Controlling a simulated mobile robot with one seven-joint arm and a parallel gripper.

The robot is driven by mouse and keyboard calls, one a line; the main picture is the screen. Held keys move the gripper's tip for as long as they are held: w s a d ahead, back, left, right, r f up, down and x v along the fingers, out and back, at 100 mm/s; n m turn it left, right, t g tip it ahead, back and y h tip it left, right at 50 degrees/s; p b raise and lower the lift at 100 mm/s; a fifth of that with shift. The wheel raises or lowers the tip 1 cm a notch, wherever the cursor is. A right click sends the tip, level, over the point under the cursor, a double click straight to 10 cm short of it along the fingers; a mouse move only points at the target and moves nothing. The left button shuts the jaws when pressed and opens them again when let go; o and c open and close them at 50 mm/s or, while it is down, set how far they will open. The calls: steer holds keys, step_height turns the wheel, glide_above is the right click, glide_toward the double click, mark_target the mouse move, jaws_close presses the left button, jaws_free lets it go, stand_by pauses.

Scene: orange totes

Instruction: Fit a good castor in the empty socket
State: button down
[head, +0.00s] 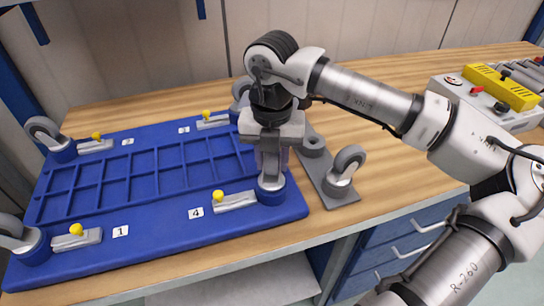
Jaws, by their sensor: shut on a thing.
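A blue tote dolly (150,222) lies on the wooden bench. Castors sit at its far left corner (44,130) and near left corner (18,236); another shows partly behind my arm at the far right corner (240,90). My gripper (270,172) points down over the near right corner, by label 4 (196,213). It is shut on a castor (271,184), mostly hidden by the fingers. The castor's grey base is at the blue socket (271,197); I cannot tell whether it is fully seated. Each corner has a grey latch with a yellow knob, such as this one (235,201).
A grey holder plate (335,190) right of the dolly bears a spare castor (347,168) and a bare round seat (313,146). A grey box with a yellow top (505,85) stands at the back right. Bench between them is clear.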

steer(key=shift+f, duration=0.15)
steer(key=c, duration=0.9)
jaws_free()
step_height(320, 180, up, 14)
steer(key=shift+f+b, duration=0.1)
steer(key=shift+b, duration=1)
steer(key=shift+s, duration=0.1)
